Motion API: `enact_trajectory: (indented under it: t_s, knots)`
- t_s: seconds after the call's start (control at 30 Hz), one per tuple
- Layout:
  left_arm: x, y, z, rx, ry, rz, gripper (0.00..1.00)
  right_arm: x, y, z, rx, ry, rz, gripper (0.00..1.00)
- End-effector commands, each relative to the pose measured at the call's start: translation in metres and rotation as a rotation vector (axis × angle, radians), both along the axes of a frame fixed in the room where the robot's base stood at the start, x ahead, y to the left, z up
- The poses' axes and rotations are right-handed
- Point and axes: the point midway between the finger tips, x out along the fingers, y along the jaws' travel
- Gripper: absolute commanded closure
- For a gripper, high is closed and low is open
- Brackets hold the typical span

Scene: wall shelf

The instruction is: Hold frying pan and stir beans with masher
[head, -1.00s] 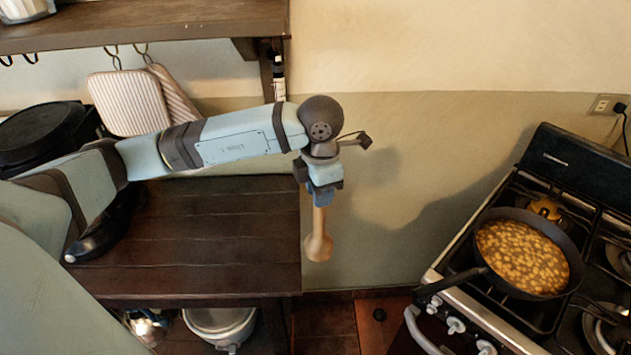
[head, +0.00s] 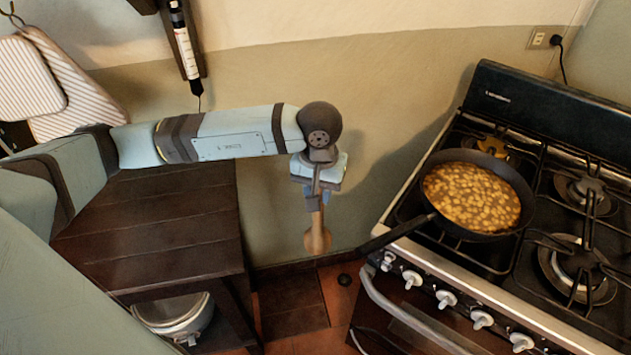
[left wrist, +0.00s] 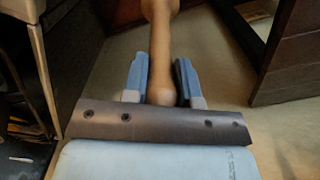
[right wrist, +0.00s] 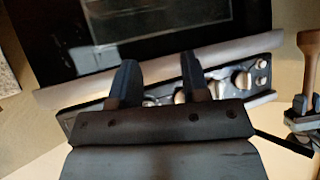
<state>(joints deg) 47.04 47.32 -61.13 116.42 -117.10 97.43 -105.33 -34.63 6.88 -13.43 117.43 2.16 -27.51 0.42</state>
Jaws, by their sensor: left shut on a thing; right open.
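My left gripper (head: 313,196) is shut on the wooden masher (head: 317,238), which hangs downward in front of the wall, left of the stove. The masher also shows between the fingers in the left wrist view (left wrist: 162,50). The black frying pan (head: 522,220) sits on the stove's near left burner area, with its handle (head: 397,233) pointing left past the stove's front edge. The beans (head: 470,195) fill the pan. My right gripper (right wrist: 161,80) is open and empty, facing the stove front; it is out of the head view.
The stove (head: 530,290) has bare burners right of the pan and knobs along its front. A dark wooden table (head: 160,225) stands at left with a metal pot (head: 172,318) below. Floor shows between table and stove.

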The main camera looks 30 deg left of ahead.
Motion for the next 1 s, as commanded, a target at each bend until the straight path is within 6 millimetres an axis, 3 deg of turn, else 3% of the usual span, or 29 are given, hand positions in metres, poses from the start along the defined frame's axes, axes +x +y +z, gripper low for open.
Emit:
enact_trajectory:
  t_s: [0.23, 0.5, 0.57, 0.67, 0.8, 0.9, 1.0]
  knots:
    - [-0.002, -0.004, -0.012, 0.0, 0.0, -0.234, 0.97, 0.003, 0.002, 0.0, 0.009, -0.01, -0.004, 0.57]
    - [-0.002, -0.004, -0.012, 0.0, 0.0, -0.258, 0.97, 0.003, 0.002, 0.0, 0.009, -0.01, -0.004, 0.57]
    - [-0.002, -0.004, -0.012, -0.001, -0.001, -0.258, 0.97, 0.002, 0.001, -0.003, 0.005, -0.005, -0.002, 0.49]
    - [0.004, -0.004, -0.006, 0.0, -0.002, -0.255, 0.97, 0.0, -0.001, 0.001, -0.002, 0.006, 0.0, 0.49]
    - [0.03, -0.004, 0.024, 0.002, -0.005, -0.253, 0.97, 0.001, -0.007, 0.031, -0.023, 0.05, -0.003, 0.49]
    - [0.048, -0.004, 0.06, 0.003, -0.003, -0.254, 0.97, 0.0, -0.016, 0.076, -0.061, 0.121, -0.006, 0.49]
    - [0.048, -0.004, 0.09, 0.003, 0.0, -0.255, 0.97, 0.001, -0.024, 0.126, -0.116, 0.183, -0.001, 0.49]
